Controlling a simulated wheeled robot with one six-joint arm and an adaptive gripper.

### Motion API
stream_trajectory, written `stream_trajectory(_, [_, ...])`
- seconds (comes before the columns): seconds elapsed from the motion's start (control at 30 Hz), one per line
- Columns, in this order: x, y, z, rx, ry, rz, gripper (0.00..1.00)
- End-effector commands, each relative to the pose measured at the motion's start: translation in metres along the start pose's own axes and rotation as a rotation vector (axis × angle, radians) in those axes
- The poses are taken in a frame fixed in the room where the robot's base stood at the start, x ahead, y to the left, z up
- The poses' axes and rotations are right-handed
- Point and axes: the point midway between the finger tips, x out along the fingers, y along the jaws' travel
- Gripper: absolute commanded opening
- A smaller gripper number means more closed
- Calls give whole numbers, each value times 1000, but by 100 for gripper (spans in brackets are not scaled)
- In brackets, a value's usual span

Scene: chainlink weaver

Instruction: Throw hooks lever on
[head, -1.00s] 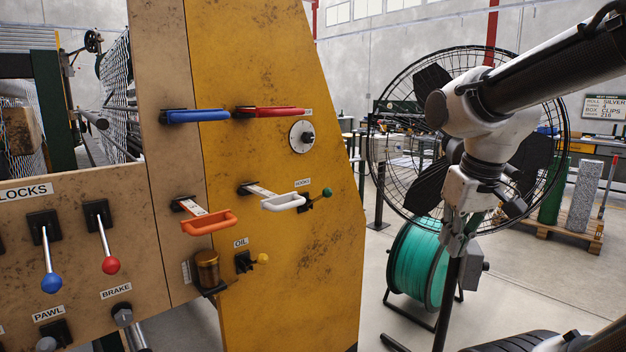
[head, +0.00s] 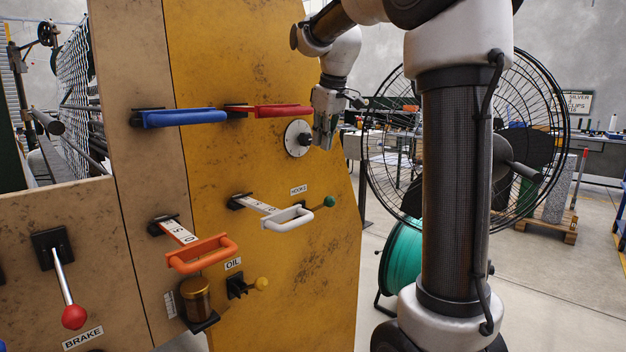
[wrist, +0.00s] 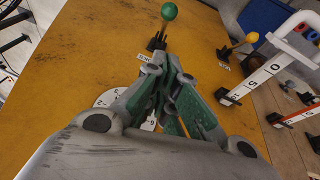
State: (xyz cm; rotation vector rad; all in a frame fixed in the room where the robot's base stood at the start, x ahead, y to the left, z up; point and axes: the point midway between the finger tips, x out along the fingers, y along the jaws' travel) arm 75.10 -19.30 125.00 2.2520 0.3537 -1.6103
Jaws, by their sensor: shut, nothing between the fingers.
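The hooks lever has a green ball knob (head: 329,201) on a thin stem, on the yellow panel (head: 240,150) just below the HOOKS label (head: 299,190). Its stem points out to the right in the head view. The green knob also shows at the top of the wrist view (wrist: 169,11), with its dark base just below it. My gripper (head: 325,143) points down, above the lever and in front of the round dial. In the wrist view my gripper (wrist: 166,62) has its fingers together, empty, with the tips toward the lever and apart from the knob.
A white pull handle (head: 288,219) sticks out just left of the lever. Red (head: 284,111), blue (head: 186,118) and orange (head: 203,254) handles also stick out. The yellow OIL knob (head: 261,284) is below. A fan (head: 535,150) and green reel (head: 402,252) stand right.

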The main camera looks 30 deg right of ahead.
Motion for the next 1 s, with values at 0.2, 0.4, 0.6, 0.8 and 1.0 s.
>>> stream_trajectory(0.2, [21, -1, 1, -11, -4, -2, 0])
stream_trajectory(0.4, [63, -1, 1, -11, -5, -3, 0])
stream_trajectory(0.6, [104, -1, 1, -10, -3, -2, 0])
stream_trajectory(0.8, [121, 0, 22, -9, 0, 0, 0])
stream_trajectory(1.0, [128, 0, 28, -10, 0, 0, 0])
